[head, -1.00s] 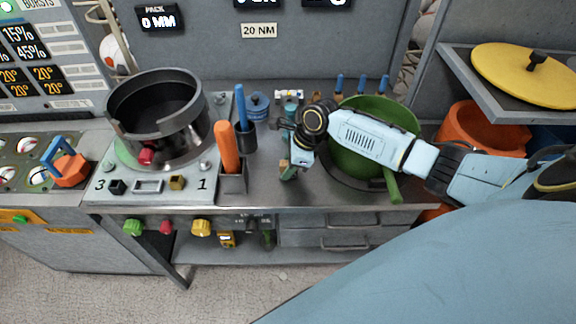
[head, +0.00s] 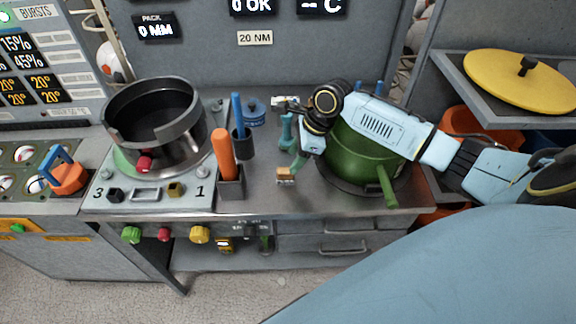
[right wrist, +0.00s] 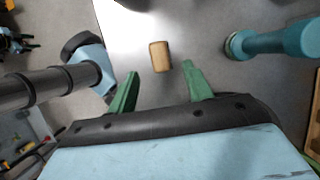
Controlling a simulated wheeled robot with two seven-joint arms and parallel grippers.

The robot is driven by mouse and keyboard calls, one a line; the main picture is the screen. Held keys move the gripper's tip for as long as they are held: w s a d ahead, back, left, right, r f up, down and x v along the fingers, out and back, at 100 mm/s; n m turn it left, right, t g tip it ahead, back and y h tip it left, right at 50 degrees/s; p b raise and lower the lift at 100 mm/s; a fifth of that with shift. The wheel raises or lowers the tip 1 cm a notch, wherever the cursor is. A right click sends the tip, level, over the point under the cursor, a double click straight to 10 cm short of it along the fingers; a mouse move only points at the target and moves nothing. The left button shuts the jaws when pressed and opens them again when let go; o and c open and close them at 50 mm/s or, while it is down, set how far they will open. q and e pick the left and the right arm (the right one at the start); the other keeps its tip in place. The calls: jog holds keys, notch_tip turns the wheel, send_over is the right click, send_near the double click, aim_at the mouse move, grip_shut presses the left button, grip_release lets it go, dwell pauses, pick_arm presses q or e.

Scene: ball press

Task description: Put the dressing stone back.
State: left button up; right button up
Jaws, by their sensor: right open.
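The dressing stone looks to be a small tan block (head: 285,174) on the grey bench, near its front edge and right of the tool cups. The right wrist view shows it as a rounded rectangle (right wrist: 159,56), lying just beyond the fingertips and roughly in line with the gap. My right gripper (right wrist: 160,70) is open, with green fingers apart and nothing between them. In the head view the right gripper (head: 297,160) hangs close to the block, partly hidden by its own wrist. My left gripper is not in view.
A teal post-like tool (head: 287,131) stands just behind the block; it also shows in the right wrist view (right wrist: 275,40). A green pan (head: 365,155) is to the right. Cups with an orange handle (head: 223,152) and a blue handle (head: 238,110) stand left, beside a dark ring (head: 158,130).

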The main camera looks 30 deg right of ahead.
jog(key=shift+v, duration=2.3)
